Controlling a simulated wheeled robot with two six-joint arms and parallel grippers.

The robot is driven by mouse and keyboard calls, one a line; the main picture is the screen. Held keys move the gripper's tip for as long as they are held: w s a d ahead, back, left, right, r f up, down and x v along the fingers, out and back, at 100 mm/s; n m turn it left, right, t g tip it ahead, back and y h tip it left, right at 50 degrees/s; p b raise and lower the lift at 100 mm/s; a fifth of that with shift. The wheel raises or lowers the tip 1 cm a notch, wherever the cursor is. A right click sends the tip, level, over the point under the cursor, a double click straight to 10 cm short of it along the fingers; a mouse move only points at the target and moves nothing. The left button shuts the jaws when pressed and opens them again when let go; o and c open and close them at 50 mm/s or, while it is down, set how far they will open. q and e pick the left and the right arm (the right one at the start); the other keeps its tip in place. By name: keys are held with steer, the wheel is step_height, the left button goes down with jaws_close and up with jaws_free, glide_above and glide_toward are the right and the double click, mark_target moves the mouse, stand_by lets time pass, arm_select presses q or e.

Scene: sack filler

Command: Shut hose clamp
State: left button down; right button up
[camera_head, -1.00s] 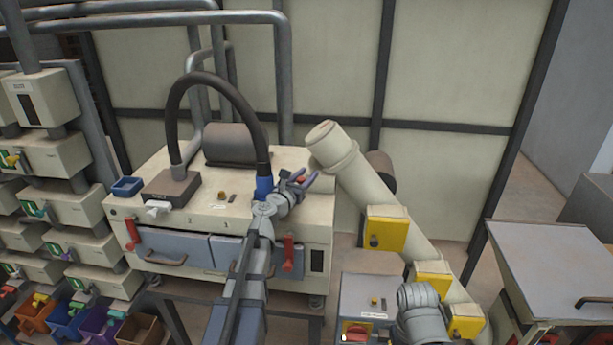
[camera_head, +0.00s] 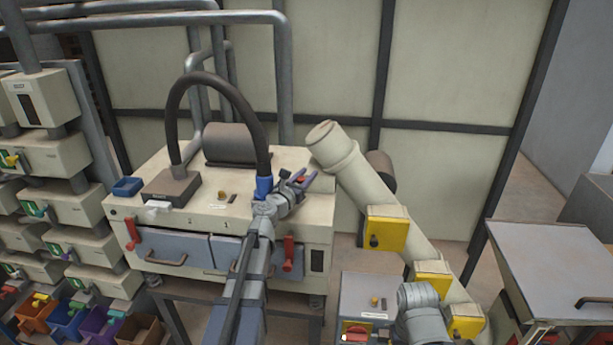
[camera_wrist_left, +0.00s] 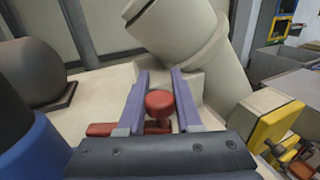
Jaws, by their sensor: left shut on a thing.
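The black hose (camera_head: 222,88) arches over the cream machine top and ends in a blue cuff (camera_head: 264,187). My left gripper (camera_head: 302,180) is just right of the cuff. In the left wrist view its two purple fingers (camera_wrist_left: 160,100) are shut on a red round knob (camera_wrist_left: 159,103), which I take to be the hose clamp's handle. A flat red piece (camera_wrist_left: 102,130) lies left of the knob, low in the view. The clamp's far side and its seat are hidden by the gripper. The blue cuff also shows at left in the wrist view (camera_wrist_left: 35,150). My right gripper is out of view.
A thick cream pipe (camera_head: 350,170) slants close beyond the left gripper, with yellow boxes (camera_head: 386,230) along it.

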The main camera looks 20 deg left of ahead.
mark_target(299, 183)
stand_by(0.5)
arm_select(q)
steer(key=shift+s+d+m+g+h, duration=0.1)
steer(key=shift+s+m+g+h, duration=0.25)
steer(key=shift+s+m+h, duration=0.55)
steer(key=shift+s+a+m+g+h, duration=0.15)
steer(key=shift+m+g+h, duration=0.4)
steer(key=shift+h, duration=0.8)
steer(key=shift+s+d+m+g+h, duration=0.2)
steer(key=shift+s+m+h, duration=0.4)
steer(key=shift+m+h, duration=0.4)
steer(key=c, duration=0.6)
jaws_free()
steer(key=shift+v, duration=3.95)
steer(key=shift+w, duration=0.1)
